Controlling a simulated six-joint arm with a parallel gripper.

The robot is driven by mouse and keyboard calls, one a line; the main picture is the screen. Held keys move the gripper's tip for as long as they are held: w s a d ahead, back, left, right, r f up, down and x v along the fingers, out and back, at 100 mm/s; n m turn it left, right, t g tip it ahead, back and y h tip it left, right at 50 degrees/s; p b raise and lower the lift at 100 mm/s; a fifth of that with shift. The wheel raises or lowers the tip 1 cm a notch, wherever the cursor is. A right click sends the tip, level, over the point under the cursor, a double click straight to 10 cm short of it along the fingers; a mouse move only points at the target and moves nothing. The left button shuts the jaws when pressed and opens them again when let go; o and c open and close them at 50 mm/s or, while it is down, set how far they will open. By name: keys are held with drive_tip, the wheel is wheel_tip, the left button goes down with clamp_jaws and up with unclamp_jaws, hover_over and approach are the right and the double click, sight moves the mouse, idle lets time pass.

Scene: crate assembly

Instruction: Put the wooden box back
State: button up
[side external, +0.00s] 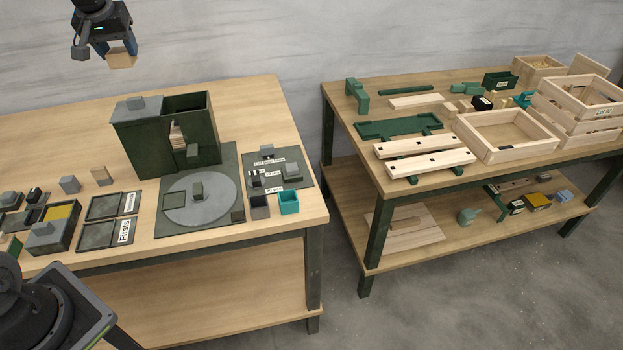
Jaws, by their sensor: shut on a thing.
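My gripper (116,46) is at the top left of the side external view, high above the back of the left table. It is shut on a small, light wooden box (121,61), which hangs clear of everything below it. Only part of the box shows under the fingers. A similar small wooden block (102,176) stands on the left table, near the front left of the tall dark green bin.
The dark green bin (140,140) stands on the left table (60,130). A round grey plate (180,208), flat trays (103,207) and a teal cup (289,202) lie in front. The right table holds wooden crates (490,150) and slats. The left table's back left is clear.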

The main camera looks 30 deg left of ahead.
drive_tip(key=w+d+m+g+h, duration=0.1)
drive_tip(key=w+d+m+h, duration=0.3)
drive_tip(key=d+m, duration=0.9)
drive_tip(key=w+d+m+g+h, duration=0.1)
drive_tip(key=w+d+m+h, duration=0.4)
drive_tip(key=d, duration=1.2)
wheel_tip(320, 180, down, 19)
drive_tip(key=m+y, duration=0.2)
drive_tip(key=m, duration=0.2)
drive_tip(key=d+f, duration=0.2)
drive_tip(key=d, duration=0.2)
drive_tip(key=w+d+f, duration=0.1)
drive_tip(key=d+f, duration=0.2)
drive_tip(key=d, duration=0.1)
drive_tip(key=w+d+f, duration=0.1)
drive_tip(key=d+f, duration=0.2)
drive_tip(key=d, duration=0.1)
drive_tip(key=shift+f, duration=1.95)
drive_tip(key=shift+f, duration=0.2)
drive_tip(key=o, duration=1)
